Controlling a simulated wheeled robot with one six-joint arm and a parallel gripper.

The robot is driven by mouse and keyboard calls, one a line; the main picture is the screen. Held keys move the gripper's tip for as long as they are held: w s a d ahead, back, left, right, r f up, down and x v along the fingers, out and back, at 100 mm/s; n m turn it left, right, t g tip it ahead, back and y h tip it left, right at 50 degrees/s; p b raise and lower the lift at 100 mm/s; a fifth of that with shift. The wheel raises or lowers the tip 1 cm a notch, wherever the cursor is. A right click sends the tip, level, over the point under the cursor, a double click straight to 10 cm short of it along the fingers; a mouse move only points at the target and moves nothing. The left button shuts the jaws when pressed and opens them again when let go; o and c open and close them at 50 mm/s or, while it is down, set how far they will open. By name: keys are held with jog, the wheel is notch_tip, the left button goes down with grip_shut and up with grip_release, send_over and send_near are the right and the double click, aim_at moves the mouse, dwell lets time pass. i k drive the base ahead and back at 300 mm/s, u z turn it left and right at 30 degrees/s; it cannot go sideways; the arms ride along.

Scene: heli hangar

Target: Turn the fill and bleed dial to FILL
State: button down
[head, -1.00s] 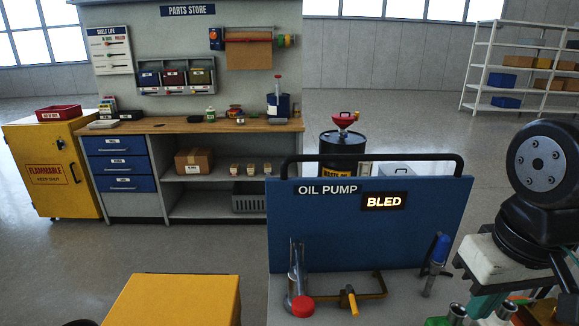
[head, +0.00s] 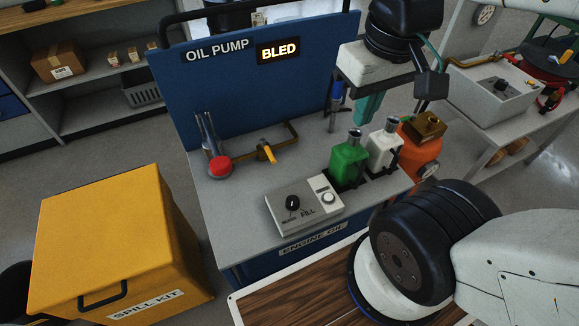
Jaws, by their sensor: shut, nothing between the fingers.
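The fill and bleed dial is a black knob (head: 292,203) on a small light grey box (head: 305,208) at the front of the oil pump bench. FILL is printed to the right of the knob, with smaller lettering at its lower left. The knob's pointer is too small to read surely. A round white button (head: 328,197) sits on the box's right side. A lit sign (head: 278,50) on the blue panel reads BLED. My gripper (head: 366,110), with teal fingers, is shut and empty. It hangs above the back right of the bench, apart from the dial.
A green bottle (head: 350,160) and a white bottle (head: 383,146) stand right of the dial box, near an orange container (head: 420,150). A yellow spill kit box (head: 110,240) is at left.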

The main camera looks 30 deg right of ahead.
aim_at(292, 203)
jog(key=u, duration=1.3)
jog(key=k, duration=0.85)
jog(key=z, duration=1.35)
jog(key=i, duration=0.5)
jog(key=u, duration=0.05)
